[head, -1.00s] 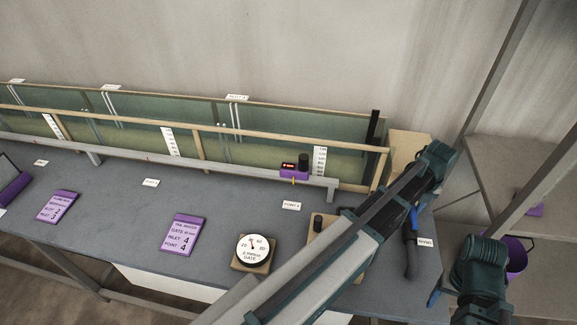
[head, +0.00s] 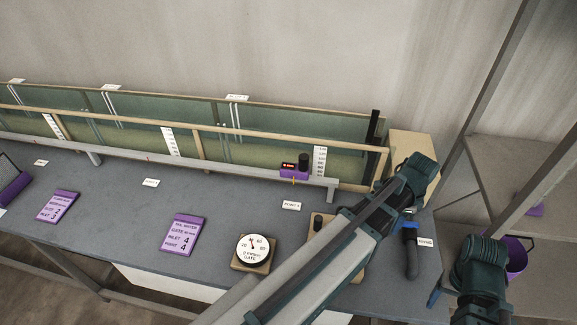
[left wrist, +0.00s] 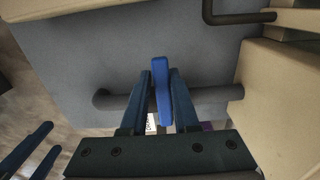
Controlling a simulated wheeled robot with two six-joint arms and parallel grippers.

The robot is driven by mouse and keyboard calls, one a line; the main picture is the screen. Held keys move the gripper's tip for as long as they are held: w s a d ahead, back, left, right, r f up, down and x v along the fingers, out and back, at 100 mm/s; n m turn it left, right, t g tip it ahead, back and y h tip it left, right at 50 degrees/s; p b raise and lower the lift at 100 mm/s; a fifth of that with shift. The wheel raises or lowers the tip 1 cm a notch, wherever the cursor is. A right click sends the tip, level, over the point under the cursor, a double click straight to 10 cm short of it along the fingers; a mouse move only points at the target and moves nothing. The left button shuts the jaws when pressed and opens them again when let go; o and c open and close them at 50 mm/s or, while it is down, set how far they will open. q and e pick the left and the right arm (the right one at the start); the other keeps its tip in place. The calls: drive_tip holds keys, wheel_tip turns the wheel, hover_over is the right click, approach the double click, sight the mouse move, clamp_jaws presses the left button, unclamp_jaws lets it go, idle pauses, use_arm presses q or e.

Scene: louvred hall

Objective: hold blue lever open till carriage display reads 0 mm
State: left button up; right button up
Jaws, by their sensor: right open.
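The blue lever (head: 410,226) sits on a dark handle-like post at the right end of the bench, partly hidden by my left arm in the head view. In the left wrist view the blue lever (left wrist: 161,88) lies between the two fingers of my left gripper (left wrist: 161,84). The fingers are close to its sides; I cannot tell whether both press on it. The purple carriage (head: 294,174) stands on the rail with a small red-lit display (head: 289,165), too small to read. My right gripper (left wrist: 37,146) is open and empty at the lower left of the left wrist view.
A glass-walled channel (head: 210,138) runs along the back. A round dial (head: 255,250) and a purple card (head: 183,235) lie on the bench (head: 120,205). A purple bucket (head: 516,255) stands by shelves at right.

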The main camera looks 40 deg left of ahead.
use_arm(q)
drive_tip(key=o, duration=0.4)
drive_tip(key=shift+w, duration=0.15)
wheel_tip(320, 180, up, 7)
drive_tip(key=p, duration=0.7)
use_arm(e)
wheel_tip(320, 180, up, 7)
use_arm(q)
drive_tip(key=shift+r, duration=0.1)
use_arm(e)
drive_tip(key=shift+r, duration=0.1)
use_arm(q)
wheel_tip(320, 180, up, 14)
drive_tip(key=p, duration=1.3)
drive_tip(key=shift+f+p, duration=0.2)
drive_tip(key=shift+p, duration=0.2)
use_arm(e)
wheel_tip(320, 180, up, 14)
drive_tip(key=shift+f, duration=0.2)
